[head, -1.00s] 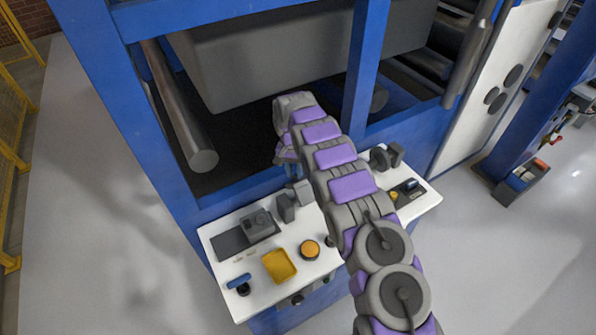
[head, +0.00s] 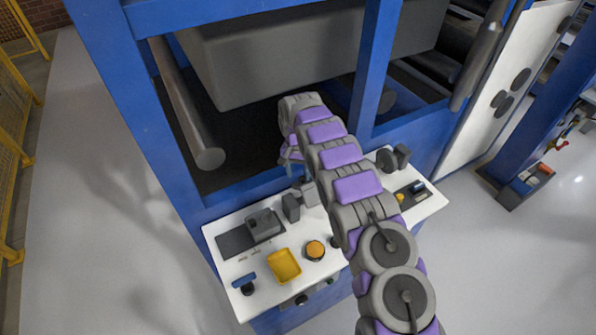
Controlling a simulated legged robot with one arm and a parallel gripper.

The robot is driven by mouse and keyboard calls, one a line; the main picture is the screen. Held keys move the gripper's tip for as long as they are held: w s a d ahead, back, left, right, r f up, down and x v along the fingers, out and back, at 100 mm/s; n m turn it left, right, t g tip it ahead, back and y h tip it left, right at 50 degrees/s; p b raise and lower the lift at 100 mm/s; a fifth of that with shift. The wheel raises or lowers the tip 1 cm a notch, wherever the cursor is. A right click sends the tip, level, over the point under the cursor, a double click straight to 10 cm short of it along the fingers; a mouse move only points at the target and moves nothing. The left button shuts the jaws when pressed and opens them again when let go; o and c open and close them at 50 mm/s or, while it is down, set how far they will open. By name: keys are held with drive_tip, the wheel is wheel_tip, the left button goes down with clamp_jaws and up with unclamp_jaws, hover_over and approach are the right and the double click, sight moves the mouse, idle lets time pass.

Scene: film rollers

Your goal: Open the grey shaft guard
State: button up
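My arm reaches up and over the white bench, and its end bends down behind my own links. My gripper (head: 296,172) is mostly hidden there, above the back edge of the bench; its fingers cannot be made out as open or shut. Under it is a light grey block (head: 309,194), which may be part of the grey shaft guard. A darker upright block (head: 291,208) stands left of it. A dark disc (head: 386,160) and a block (head: 402,156) stand right of my arm. My arm covers the stretch between them. Contact with the guard cannot be told.
The white bench (head: 222,262) also bears a grey device (head: 263,224), a yellow tray (head: 284,267), an orange-topped round piece (head: 314,250) and a blue-handled tool (head: 244,281). Blue machine posts (head: 370,75) and a grey roller (head: 188,110) stand behind. Open floor (head: 110,220) lies left.

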drive_tip(key=shift+w, duration=0.1)
drive_tip(key=shift+r, duration=0.2)
drive_tip(key=shift+w+a+r, duration=0.15)
drive_tip(key=shift+a+r, duration=0.05)
drive_tip(key=shift+r, duration=0.9)
drive_tip(key=shift+s+d+r+p, duration=0.3)
drive_tip(key=shift+s+r, duration=0.25)
drive_tip(key=shift+s, duration=0.15)
drive_tip(key=shift+s+d, duration=0.15)
drive_tip(key=shift+s, duration=0.35)
drive_tip(key=s+d+r, duration=0.1)
drive_tip(key=s+d, duration=0.2)
drive_tip(key=s, duration=1)
drive_tip(key=shift+s+d+p, duration=0.15)
drive_tip(key=shift+d+p, duration=0.25)
drive_tip(key=shift+d+r, duration=0.1)
drive_tip(key=shift+r, duration=0.05)
